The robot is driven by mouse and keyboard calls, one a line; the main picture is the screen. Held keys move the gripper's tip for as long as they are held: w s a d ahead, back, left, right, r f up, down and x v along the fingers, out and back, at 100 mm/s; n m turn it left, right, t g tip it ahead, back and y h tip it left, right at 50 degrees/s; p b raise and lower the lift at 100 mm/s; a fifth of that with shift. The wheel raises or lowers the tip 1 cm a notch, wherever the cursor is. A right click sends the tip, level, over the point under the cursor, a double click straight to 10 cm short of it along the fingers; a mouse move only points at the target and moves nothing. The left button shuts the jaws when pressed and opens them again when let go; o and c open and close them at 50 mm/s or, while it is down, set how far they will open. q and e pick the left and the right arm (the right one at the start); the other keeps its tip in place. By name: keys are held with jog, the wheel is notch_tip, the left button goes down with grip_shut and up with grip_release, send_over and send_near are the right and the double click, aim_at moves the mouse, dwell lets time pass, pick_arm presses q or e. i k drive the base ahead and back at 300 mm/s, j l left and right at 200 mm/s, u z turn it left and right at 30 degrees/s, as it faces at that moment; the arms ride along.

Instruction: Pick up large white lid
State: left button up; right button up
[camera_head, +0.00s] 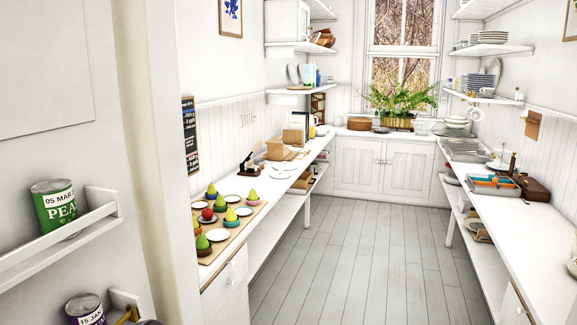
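I cannot single out a large white lid. Flat white round pieces (284,166) lie on the left counter toward the back; they are too small to tell as lids or plates. Smaller white discs (219,235) lie among green, yellow and red fruit-shaped pieces on a wooden board (208,259) at the counter's near end. A white round item (500,166) rests on the right counter. Neither of my grippers is in view.
The left counter (265,187) and right counter (530,229) flank a clear plank floor (360,265). A near-left shelf (60,243) holds a green pea can (55,206). Stacked plates (480,82) stand on the right wall shelf. A plant (397,100) stands under the window.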

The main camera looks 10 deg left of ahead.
aim_at(285, 165)
jog(key=i+z, duration=0.2)
jog(key=i, duration=4.1)
jog(key=i+l+u, duration=0.2)
jog(key=i+u, duration=0.2)
jog(key=i, duration=0.3)
jog(key=i+l+u, duration=0.35)
jog(key=i, duration=0.35)
jog(key=i+l+u, duration=0.4)
jog(key=i+l, duration=0.2)
